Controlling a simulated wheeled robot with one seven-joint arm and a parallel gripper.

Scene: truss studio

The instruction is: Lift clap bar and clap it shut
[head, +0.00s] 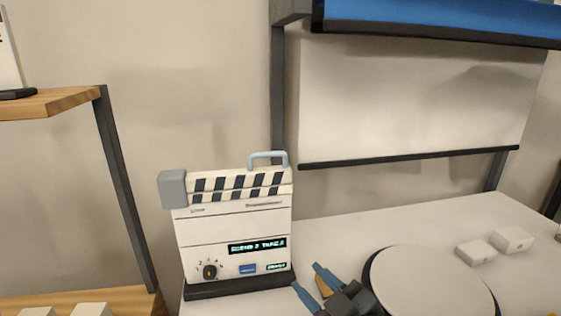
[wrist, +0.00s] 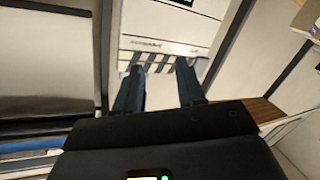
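The white clapperboard (head: 235,245) stands upright on the table in the head view. Its striped clap bar (head: 240,185) lies along the top, with a grey block (head: 172,188) at its left end and a light blue handle (head: 268,157) near its right end. The bar looks level and closed down on the board. My gripper (head: 308,281) is low in front of the board's lower right corner, with its blue fingers apart. In the wrist view my gripper (wrist: 160,80) is open and empty, pointing toward the board (wrist: 175,35); the handle cannot be made out there.
A round white disc (head: 430,285) with a dark rim lies right of my gripper. Two small white blocks (head: 494,245) sit farther right. A wooden shelf (head: 55,103) with a dark post is at the left. A framed white screen (head: 410,95) hangs behind the table.

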